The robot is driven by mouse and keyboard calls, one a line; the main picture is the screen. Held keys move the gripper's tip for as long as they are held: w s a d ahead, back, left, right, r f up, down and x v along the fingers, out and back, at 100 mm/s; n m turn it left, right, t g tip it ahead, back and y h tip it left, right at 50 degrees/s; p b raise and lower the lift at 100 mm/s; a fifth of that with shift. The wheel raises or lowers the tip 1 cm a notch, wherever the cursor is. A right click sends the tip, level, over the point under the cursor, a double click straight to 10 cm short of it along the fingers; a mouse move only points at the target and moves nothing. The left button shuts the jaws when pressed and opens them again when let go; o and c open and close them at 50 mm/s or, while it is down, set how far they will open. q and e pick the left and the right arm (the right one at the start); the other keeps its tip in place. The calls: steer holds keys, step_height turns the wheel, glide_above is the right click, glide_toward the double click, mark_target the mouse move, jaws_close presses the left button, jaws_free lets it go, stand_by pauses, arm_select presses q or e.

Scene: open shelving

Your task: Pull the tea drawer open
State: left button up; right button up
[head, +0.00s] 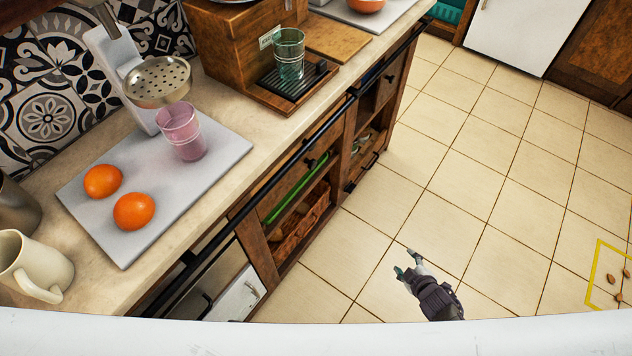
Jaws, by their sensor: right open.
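My left gripper is not in view.
A dark rail (322,126) runs along the counter edge. On the counter are a grey board (90,215), oranges (133,211), a pink glass (182,133), a mug (35,265) and a wooden box (225,50). The tiled floor (480,190) is mostly clear.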

steer(key=w+a+r+n+t+y+b, duration=0.2)
steer(key=w+n+b, duration=0.15)
steer(key=w, duration=0.45)
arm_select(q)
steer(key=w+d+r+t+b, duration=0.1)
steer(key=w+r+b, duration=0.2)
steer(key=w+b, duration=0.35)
arm_select(e)
steer(key=n+y+b, duration=0.8)
steer(key=n+y, duration=0.3)
steer(key=n, duration=1.2)
glide_toward(314, 165)
steer(key=shift+m+g, duration=0.35)
steer(key=shift+g, duration=0.05)
steer(key=x, duration=0.4)
steer(key=shift+w+a+r, duration=0.15)
steer(key=shift+w, duration=0.3)
steer(key=x, duration=0.4)
steer(key=shift+w+a, duration=0.3)
steer(key=shift+a, duration=0.05)
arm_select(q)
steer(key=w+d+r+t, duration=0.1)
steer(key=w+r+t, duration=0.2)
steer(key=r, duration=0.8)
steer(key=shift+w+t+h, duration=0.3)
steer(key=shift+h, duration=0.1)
